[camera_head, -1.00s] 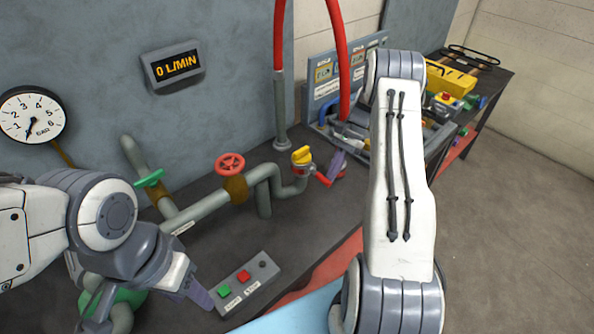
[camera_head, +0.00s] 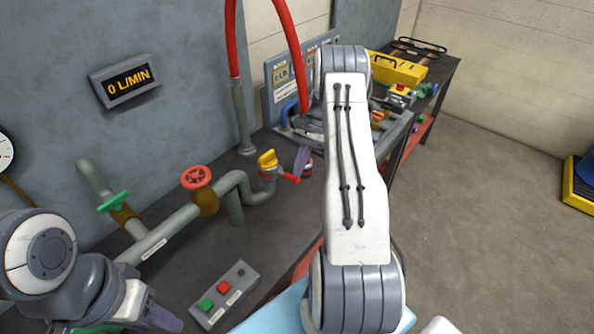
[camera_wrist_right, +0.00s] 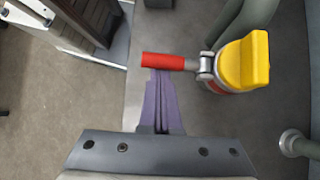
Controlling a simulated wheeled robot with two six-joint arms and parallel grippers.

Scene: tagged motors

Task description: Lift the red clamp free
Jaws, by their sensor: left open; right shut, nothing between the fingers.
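The red clamp shows as a short red bar (camera_head: 291,177) beside a yellow-capped fitting (camera_head: 267,160) at the end of the grey pipe. In the right wrist view the red bar (camera_wrist_right: 165,61) lies level and joins a metal bracket on the fitting (camera_wrist_right: 245,60). My right gripper (camera_head: 303,163) is shut and empty. Its purple fingers (camera_wrist_right: 160,78) reach up to just below the red bar; whether they touch it I cannot tell.
A red valve wheel (camera_head: 196,177) and a green handle (camera_head: 113,202) sit on the pipework. A button box (camera_head: 224,293) lies on the dark bench in front. A red hose (camera_head: 295,55) arches behind. A cluttered tray and yellow case (camera_head: 398,71) stand at the back.

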